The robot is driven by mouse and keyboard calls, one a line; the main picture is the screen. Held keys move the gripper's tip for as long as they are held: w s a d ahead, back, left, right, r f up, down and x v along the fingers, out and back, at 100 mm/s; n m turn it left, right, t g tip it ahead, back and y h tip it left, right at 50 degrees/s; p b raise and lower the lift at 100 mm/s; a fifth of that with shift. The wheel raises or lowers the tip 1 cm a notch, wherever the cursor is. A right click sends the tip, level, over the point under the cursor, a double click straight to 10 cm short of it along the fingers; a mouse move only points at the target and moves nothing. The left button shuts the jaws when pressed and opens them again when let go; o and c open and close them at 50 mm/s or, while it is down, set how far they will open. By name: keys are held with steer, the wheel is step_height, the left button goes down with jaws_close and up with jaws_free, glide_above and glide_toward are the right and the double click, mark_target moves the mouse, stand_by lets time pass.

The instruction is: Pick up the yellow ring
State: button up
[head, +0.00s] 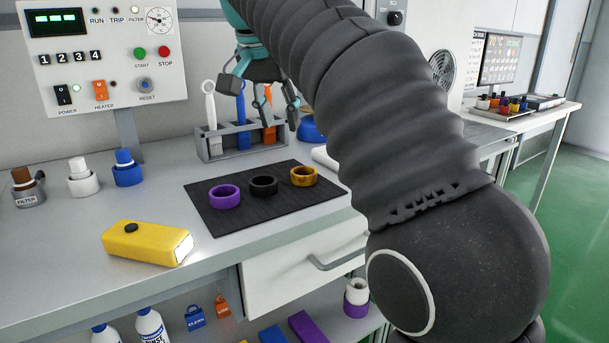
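The yellow ring (304,177), a golden amber colour, lies flat on a dark mat (240,222) on the bench. It is the rightmost of three rings there, with a black ring (263,187) and a purple ring (224,197) to its left. My gripper (262,102) hangs in front of the tool rack, above and behind the mat in the picture. Its fingers are spread and I see nothing between them. It is apart from the yellow ring. My arm passes close to the ring's right in the picture but leaves it in full view.
A grey rack (215,146) with white, blue and orange tools stands behind the mat. A yellow flashlight (140,242) lies at the front left. Several capped fittings stand farther left beneath a control panel (105,50). A drawer (290,275) is below the bench edge.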

glide_above(294, 169)
steer(key=s, duration=0.3)
steer(key=f, duration=0.4)
steer(key=a+f, duration=0.1)
steer(key=f, duration=0.2)
steer(key=shift+w+b+x, duration=0.15)
steer(key=shift+b+x, duration=0.15)
steer(key=shift+x, duration=1.15)
steer(key=shift+w+b+x, duration=0.2)
steer(key=shift+b+x, duration=0.1)
steer(key=shift+x, duration=1.1)
steer(key=shift+r, duration=0.15)
jaws_close()
